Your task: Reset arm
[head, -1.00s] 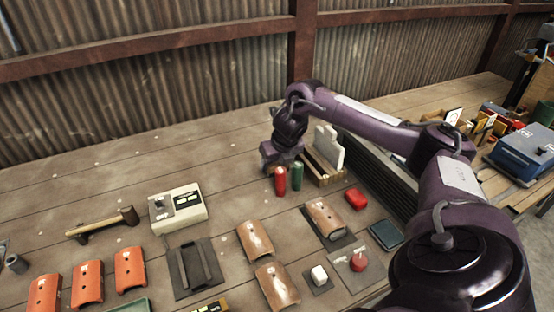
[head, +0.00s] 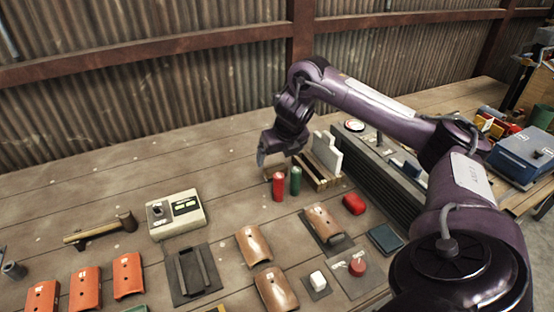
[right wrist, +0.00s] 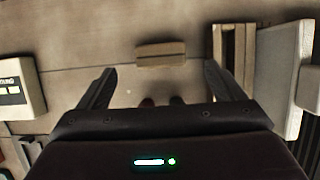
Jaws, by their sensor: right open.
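My right gripper (head: 268,152) hangs above the wooden bench, just behind the red cylinder (head: 278,186) and the green cylinder (head: 296,181). In the right wrist view the gripper (right wrist: 160,78) has its two fingers wide apart with nothing between them. A small tan block (right wrist: 161,54) lies on the bench ahead of the fingers, apart from them. A slotted wooden rack (right wrist: 232,60) is beside the right finger, with a pale upright slab (right wrist: 280,80) next to it. My left gripper is not in view.
A cream box with a dial (head: 178,213), a hammer (head: 100,230) and several orange and brown curved tiles (head: 252,246) lie on the bench. A red button (head: 357,267) is at the front right. The bench's back left is clear. A corrugated wall stands behind.

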